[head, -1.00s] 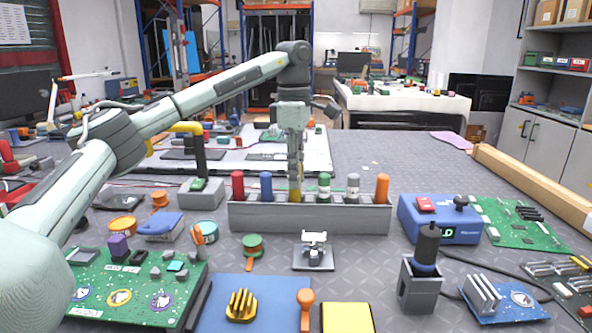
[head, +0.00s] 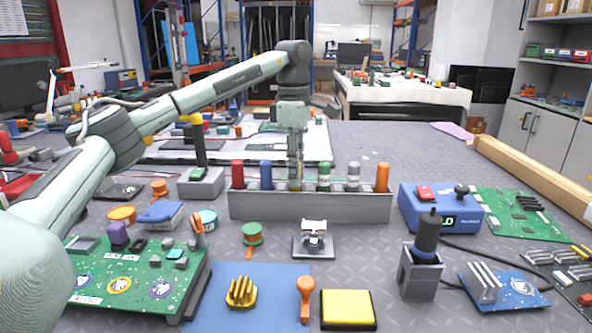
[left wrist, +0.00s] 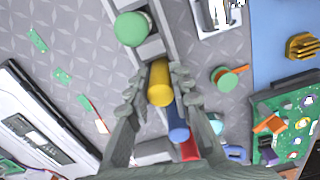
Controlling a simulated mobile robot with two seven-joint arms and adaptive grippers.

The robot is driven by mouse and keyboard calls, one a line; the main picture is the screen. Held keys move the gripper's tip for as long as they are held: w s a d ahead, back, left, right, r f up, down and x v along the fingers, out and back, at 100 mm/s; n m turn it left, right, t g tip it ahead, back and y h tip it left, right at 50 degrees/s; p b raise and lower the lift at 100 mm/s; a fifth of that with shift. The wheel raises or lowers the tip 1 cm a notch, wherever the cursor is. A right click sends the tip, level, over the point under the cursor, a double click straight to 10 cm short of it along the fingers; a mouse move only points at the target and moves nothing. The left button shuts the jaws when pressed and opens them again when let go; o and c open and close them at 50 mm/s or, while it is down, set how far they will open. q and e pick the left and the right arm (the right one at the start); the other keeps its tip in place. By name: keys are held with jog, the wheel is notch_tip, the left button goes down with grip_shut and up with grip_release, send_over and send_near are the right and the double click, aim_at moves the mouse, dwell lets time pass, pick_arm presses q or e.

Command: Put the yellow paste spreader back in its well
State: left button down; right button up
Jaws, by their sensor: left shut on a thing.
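The yellow paste spreader (left wrist: 160,84) is a yellow cylinder held between the two fingers of my left gripper (left wrist: 158,78). In the head view, a small yellow part of it (head: 295,186) shows at the top edge of the grey rack (head: 310,208), below my left gripper (head: 296,176). It stands in line between the blue handle (head: 265,175) and the green handle (head: 324,176). It looks upright at a well in the rack. The rack's front wall hides its lower end, so its depth cannot be told. My right gripper is not in view.
Red (head: 237,174), grey (head: 353,176) and orange (head: 382,177) handles also stand in the rack, close on both sides. In front are a small metal fixture (head: 313,240) and a green spool (head: 252,234). A blue device (head: 440,209) stands to the right. The table behind the rack is mostly clear.

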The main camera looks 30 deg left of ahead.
pick_arm(q)
jog(key=c, duration=1.3)
grip_release()
notch_tip(320, 180, up, 12)
jog(key=shift+a+r, duration=0.1)
jog(key=shift+a, duration=0.05)
jog(key=shift+s, duration=0.1)
